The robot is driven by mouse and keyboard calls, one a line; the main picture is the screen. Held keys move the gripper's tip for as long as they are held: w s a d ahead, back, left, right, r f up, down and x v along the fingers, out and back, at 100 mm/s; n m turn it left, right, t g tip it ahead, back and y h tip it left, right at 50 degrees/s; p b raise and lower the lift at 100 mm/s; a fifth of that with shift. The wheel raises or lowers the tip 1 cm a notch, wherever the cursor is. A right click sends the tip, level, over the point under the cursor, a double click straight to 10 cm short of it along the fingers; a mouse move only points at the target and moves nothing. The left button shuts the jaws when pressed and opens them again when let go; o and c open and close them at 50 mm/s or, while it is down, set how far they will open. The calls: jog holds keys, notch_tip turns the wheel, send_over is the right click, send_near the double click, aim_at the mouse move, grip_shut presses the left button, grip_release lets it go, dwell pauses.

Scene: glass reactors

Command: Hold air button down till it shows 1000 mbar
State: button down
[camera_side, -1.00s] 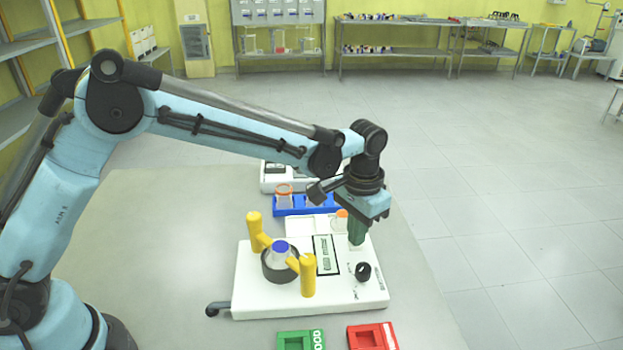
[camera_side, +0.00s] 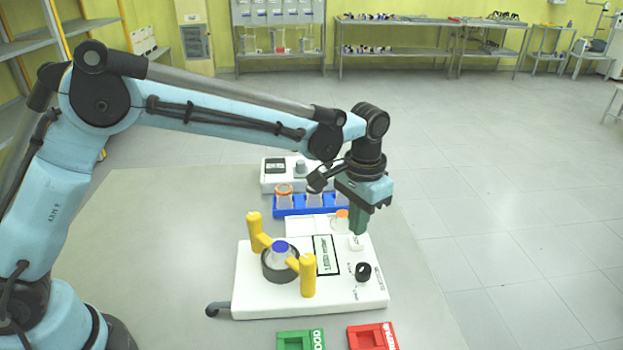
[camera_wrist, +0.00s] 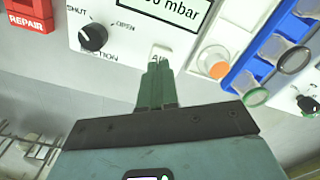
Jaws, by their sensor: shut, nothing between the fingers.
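The white reactor station (camera_side: 345,290) sits on the table with its display (camera_side: 326,255) facing up. In the wrist view the display (camera_wrist: 170,8) ends in "0 mbar"; its leading digits are cut off by the frame edge. The air button (camera_side: 356,243) is at the station's back right corner.
A black SHUT/OPEN knob (camera_side: 363,271) is close to the button. A blue-capped vessel (camera_side: 281,248) stands between yellow clamps. A blue rack (camera_side: 300,206) with jars is behind; red (camera_side: 390,345) and green (camera_side: 285,342) trays lie in front.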

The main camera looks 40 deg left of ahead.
aim_at(354, 240)
jog(key=shift+r, duration=2.15)
jog(key=shift+s+a+r, duration=0.1)
jog(key=shift+a+r, duration=0.05)
jog(key=shift+a, duration=0.05)
jog(key=s+a+r+t, duration=0.1)
jog(key=s+a, duration=0.3)
jog(key=s+a+r+n+t, duration=0.1)
jog(key=s+a+r+t, duration=0.1)
jog(key=s+a, duration=0.2)
jog(key=s+a+r+n+t, duration=0.1)
jog(key=s+a+r+t, duration=0.1)
jog(key=s+a, duration=0.2)
jog(key=shift+a+r+h, duration=0.25)
jog(key=shift+a+h, duration=0.05)
jog(key=shift+a, duration=0.25)
jog(key=s+a+f+n+t, duration=0.1)
jog(key=s+a+f+t, duration=0.1)
jog(key=s, duration=0.3)
jog(key=shift+a+f, duration=0.45)
jog(key=shift+a, duration=0.15)
